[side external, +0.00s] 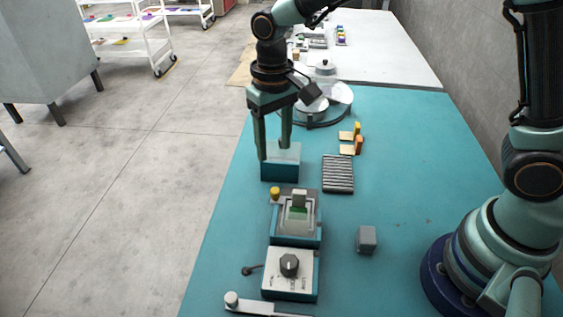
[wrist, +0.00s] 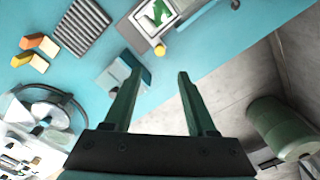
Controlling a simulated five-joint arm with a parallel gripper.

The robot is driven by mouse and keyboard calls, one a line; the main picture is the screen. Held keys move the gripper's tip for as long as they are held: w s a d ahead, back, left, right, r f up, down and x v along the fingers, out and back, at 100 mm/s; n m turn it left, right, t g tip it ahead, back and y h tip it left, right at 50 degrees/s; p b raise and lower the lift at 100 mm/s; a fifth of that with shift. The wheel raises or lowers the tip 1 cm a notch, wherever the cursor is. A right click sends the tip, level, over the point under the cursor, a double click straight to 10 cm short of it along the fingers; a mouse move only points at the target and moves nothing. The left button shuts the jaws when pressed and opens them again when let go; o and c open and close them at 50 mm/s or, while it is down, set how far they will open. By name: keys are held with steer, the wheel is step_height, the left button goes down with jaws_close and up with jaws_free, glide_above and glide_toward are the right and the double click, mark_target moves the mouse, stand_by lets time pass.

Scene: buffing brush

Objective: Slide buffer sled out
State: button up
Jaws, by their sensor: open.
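A teal-based unit with a pale recessed frame (side external: 284,226) stands at the middle of the bench. A green panel (side external: 299,214) with an upright grey tab (side external: 299,198) sits in it; I cannot tell surely which part is the buffer sled. A yellow knob (side external: 275,193) is at the unit's far left corner and shows in the wrist view (wrist: 160,49). A teal box with a pale top (side external: 280,172) stands behind the unit. My gripper (side external: 274,153) points down, open and empty, over or beside that box; contact is unclear. In the wrist view, the box is by the left finger (wrist: 112,77).
A control box with a black dial (side external: 289,265) stands in front of the unit. A grey block (side external: 367,240) and a ribbed dark pad (side external: 338,174) lie to the right. Orange and yellow pieces (side external: 358,142) and a round machine (side external: 323,103) stand farther back. The bench's left edge is close.

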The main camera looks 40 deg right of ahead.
mark_target(276, 190)
step_height(276, 190, down, 12)
steer(key=m, duration=0.7)
stand_by(0.5)
jaws_close()
stand_by(1.4)
